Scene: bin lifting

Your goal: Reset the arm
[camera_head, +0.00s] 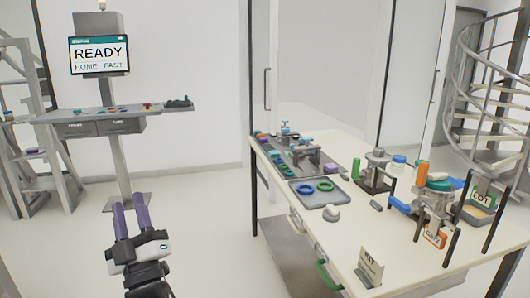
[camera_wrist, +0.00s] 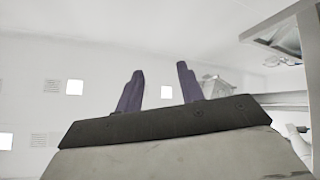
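My gripper (camera_head: 131,222) is at the lower left of the head view, pointing up and away from me. Its two purple fingers stand apart with nothing between them. In the wrist view the gripper (camera_wrist: 160,85) also shows its fingers apart and empty, against a pale wall or ceiling with small light squares. The gripper is in free space, left of the table (camera_head: 350,243) and in front of the control stand (camera_head: 125,160). It touches nothing that I can see.
A screen (camera_head: 99,55) on the stand reads "READY, HOME FAST". The table holds a grey tray (camera_head: 323,197) with a blue ring (camera_head: 305,188) and a green ring (camera_head: 325,185), plus several fixtures. A spiral stair (camera_head: 490,100) stands at the right. The floor between stand and table is clear.

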